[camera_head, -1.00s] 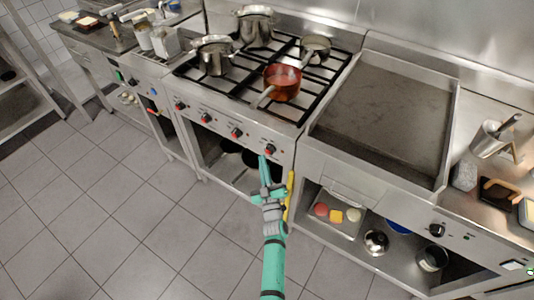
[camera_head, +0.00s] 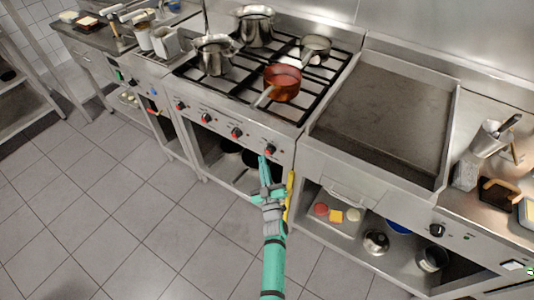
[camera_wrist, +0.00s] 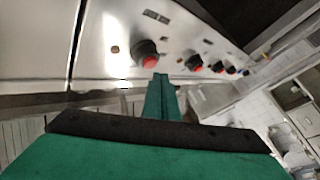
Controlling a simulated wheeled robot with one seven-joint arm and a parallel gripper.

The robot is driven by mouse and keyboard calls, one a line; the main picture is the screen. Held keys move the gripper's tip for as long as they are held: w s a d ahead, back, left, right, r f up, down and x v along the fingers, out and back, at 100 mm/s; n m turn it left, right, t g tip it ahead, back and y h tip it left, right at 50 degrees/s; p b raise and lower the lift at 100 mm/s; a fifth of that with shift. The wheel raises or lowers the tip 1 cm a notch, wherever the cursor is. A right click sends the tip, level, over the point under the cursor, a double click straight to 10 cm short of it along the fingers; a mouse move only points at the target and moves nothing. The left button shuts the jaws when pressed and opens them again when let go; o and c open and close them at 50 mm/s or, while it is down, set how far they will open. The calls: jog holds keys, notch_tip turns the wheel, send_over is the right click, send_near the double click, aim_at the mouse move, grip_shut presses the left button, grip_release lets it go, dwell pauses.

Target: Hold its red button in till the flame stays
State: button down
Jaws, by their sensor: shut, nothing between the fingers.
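The red button (camera_wrist: 150,62) is on the black knob (camera_wrist: 142,48) at the right end of the range's front panel. The same red-marked knob (camera_head: 270,150) shows in the head view. My gripper (camera_head: 263,157) is shut and empty, its teal fingers pointing up at this knob from below. In the wrist view the fingertips (camera_wrist: 160,76) are just below and right of the red button. I cannot tell whether they touch it. A copper pot (camera_head: 283,86) stands on the front right of the hob (camera_head: 232,98). No flame shows; the burner under the pot is hidden.
More red-marked knobs (camera_head: 236,132) run left along the panel. Steel pots (camera_head: 214,56) and a pan (camera_head: 316,44) stand on the hob. A flat griddle (camera_head: 385,110) is to the right. A yellow bar (camera_head: 290,190) is close to my arm's right. The tiled floor (camera_head: 150,230) is clear.

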jog(key=shift+w, duration=0.1)
jog(key=shift+w+d, duration=0.25)
jog(key=shift+w, duration=0.05)
jog(key=shift+w+d, duration=0.2)
jog(key=shift+w, duration=0.05)
dwell(0.9)
dwell(3.6)
jog(key=shift+s+a, duration=0.5)
jog(key=shift+s, duration=0.15)
jog(key=shift+s+a, duration=0.75)
jog(key=shift+s, duration=0.25)
jog(key=shift+s+a, duration=0.7)
jog(key=shift+s, duration=0.3)
jog(key=shift+s, duration=0.1)
